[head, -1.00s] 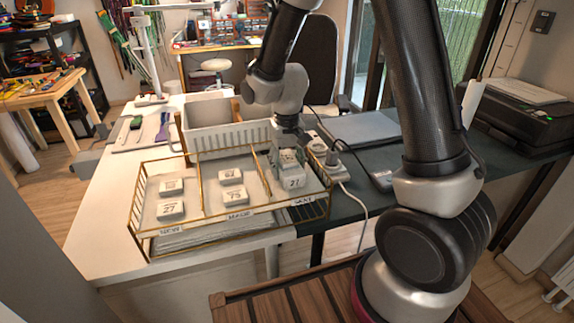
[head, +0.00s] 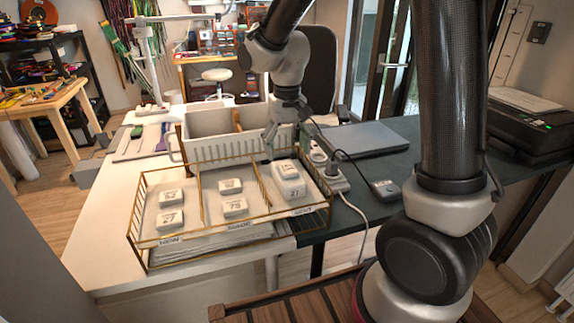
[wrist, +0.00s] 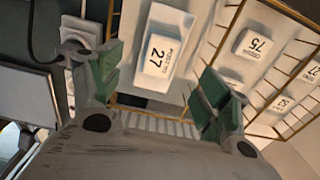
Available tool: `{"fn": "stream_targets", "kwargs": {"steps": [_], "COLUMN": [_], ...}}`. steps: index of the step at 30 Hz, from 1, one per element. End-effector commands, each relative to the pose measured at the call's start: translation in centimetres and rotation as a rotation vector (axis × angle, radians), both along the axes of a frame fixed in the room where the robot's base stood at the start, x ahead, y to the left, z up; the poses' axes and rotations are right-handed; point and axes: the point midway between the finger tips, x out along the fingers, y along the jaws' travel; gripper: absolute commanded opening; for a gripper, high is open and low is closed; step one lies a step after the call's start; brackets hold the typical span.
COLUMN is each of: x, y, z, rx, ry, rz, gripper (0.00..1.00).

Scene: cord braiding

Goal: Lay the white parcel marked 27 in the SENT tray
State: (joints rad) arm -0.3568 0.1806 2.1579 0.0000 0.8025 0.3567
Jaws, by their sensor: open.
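The white parcel marked 27 (head: 290,186) lies in the right-hand compartment of the gold wire tray (head: 133,235). In the wrist view the white parcel (wrist: 164,50) shows its 27 clearly, beyond and between my fingertips. That compartment has a front label (head: 302,211), too small to read surely. My gripper (head: 285,143) is above and behind the parcel, open and apart from it. Its green finger pads (wrist: 158,85) are spread with nothing between them in the wrist view.
The left compartment holds two flat tiles, one (head: 170,218) also apparently marked 27. The middle compartment holds two more, one marked 75 (head: 235,207). A white crate (head: 208,127) stands behind the tray. A power strip (head: 335,180) with cables lies right, near a grey laptop (head: 362,138).

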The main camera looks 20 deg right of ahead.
Motion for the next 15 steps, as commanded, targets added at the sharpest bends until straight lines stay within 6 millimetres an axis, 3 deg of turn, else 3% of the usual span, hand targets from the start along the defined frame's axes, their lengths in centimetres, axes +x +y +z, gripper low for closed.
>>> {"fn": "stream_targets", "kwargs": {"steps": [4, 11, 15], "x": [0.0, -0.1, -1.6], "y": [0.0, -0.2, -2.2], "z": [2.1, 3.1, 5.3], "rx": [0.001, 0.001, 0.013], "ry": [-0.002, -0.002, -0.039], "rz": [0.000, -0.001, -0.004], "gripper": [0.76, 0.76, 0.76]}}
